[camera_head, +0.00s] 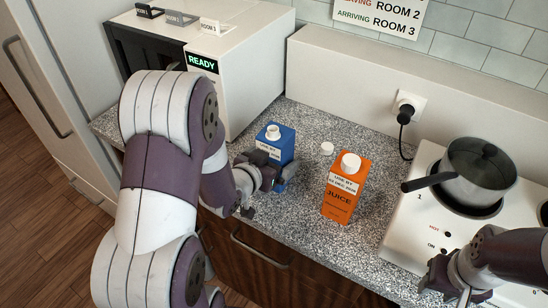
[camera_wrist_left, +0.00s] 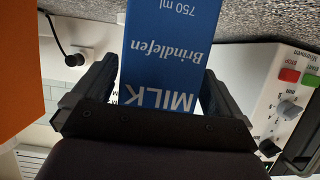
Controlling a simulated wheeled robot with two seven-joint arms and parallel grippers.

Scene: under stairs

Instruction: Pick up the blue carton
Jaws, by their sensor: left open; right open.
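The blue carton (camera_head: 280,140) stands upright on the speckled counter, with a white cap and a white date label. In the left wrist view the blue milk carton (camera_wrist_left: 170,45) appears upside down, with its body between the two dark fingers. My left gripper (camera_head: 267,178) reaches it from the front, with its jaws open and a finger on either side of the carton. Whether the fingers touch it is not clear. My left arm hides part of the counter and the appliance. My right gripper (camera_head: 445,283) is open and empty over the front of the hob.
An orange juice carton (camera_head: 346,190) stands just right of the blue one, with a small white cap (camera_head: 327,148) behind. A pot (camera_head: 478,172) sits on the white hob (camera_head: 405,235). A white appliance (camera_head: 240,75) reading READY stands behind left. A plug (camera_head: 406,107) is in the wall.

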